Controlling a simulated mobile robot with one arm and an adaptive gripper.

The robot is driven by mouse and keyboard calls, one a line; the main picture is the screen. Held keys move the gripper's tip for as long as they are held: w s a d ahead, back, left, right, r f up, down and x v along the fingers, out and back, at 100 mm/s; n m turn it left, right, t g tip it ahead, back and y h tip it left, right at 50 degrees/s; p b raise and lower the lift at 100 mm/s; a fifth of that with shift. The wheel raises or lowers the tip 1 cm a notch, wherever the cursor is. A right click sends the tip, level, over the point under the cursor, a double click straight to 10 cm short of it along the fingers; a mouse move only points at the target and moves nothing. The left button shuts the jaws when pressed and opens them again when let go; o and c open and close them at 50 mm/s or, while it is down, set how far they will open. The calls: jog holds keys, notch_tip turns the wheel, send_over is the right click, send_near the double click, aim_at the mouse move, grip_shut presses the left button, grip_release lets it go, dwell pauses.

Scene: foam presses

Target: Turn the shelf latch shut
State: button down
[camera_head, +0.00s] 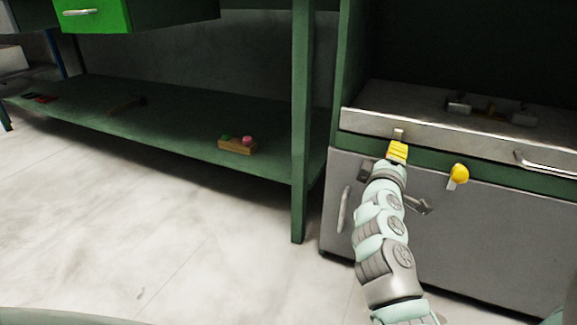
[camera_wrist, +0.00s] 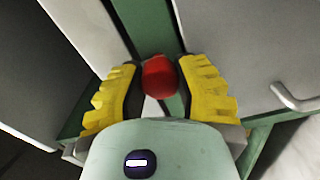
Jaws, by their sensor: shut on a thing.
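The shelf latch shows as a round red knob (camera_wrist: 159,77) in the wrist view, in front of the green frame strip. My gripper (camera_wrist: 158,84) has its yellow fingers closed on it, one on each side. In the head view my gripper (camera_head: 397,150) is at the front of the grey cabinet, just under the shelf edge, and hides the red knob. A small pale metal tab (camera_head: 398,134) sticks up above the fingers against the shelf front. I cannot tell for sure how far the latch is turned.
A yellow knob (camera_head: 459,173) sits to the right on the same green strip. The grey shelf front (camera_head: 440,128) has a bar handle (camera_head: 545,162); the lower door (camera_head: 480,235) has another (camera_head: 343,208). A green post (camera_head: 300,130) stands left. The floor at left is clear.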

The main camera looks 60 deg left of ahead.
jog(key=shift+f, duration=0.15)
jog(key=c, duration=1.1)
grip_release()
jog(key=o, duration=0.5)
jog(key=shift+s, duration=0.1)
jog(key=shift+s, duration=0.2)
jog(key=v, duration=1.1)
jog(key=shift+s+d, duration=0.15)
jog(key=shift+s, duration=0.05)
